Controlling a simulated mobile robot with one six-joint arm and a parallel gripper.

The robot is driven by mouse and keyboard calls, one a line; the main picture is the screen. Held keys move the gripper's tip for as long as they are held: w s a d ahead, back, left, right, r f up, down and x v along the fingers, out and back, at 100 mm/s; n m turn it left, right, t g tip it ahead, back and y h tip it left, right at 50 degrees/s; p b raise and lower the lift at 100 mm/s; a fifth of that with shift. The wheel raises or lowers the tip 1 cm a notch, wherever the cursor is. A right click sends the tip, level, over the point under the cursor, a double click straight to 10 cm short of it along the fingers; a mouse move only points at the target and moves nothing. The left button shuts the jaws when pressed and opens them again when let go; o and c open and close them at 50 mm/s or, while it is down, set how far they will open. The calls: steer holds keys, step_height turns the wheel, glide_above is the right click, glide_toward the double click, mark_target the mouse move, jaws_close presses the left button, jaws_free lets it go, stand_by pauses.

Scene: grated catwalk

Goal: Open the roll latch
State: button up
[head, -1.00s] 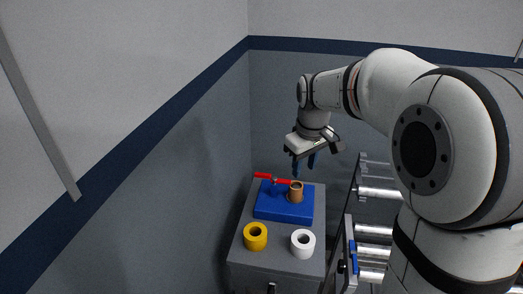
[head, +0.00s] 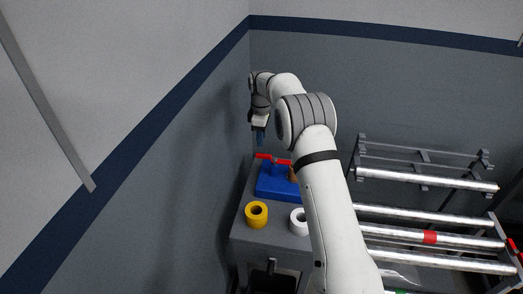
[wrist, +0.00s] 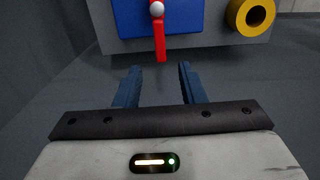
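A blue block (head: 272,183) sits on a grey cabinet top (head: 262,237). A red lever (head: 265,157) lies across its far side, and a brown roll (head: 292,175) on the block is partly hidden behind my arm. In the wrist view, the red lever (wrist: 160,42) runs from a pale round knob (wrist: 157,9) over the blue block (wrist: 128,20) and past its edge. My gripper (head: 260,138) is above and beyond the far left end of the lever in the head view. In the wrist view, my gripper (wrist: 158,68) is open and empty, with the lever tip just ahead between its fingers.
A yellow roll (head: 257,215) and a white roll (head: 298,222), partly covered by my arm, stand on the near cabinet top. A wall rises close on the left. A rack with metal rollers (head: 420,213) stands on the right.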

mark_target(261, 154)
step_height(261, 154, down, 8)
steer(key=shift+r+p, duration=0.25)
steer(key=shift+p, duration=0.45)
steer(key=shift+c, duration=0.6)
jaws_close()
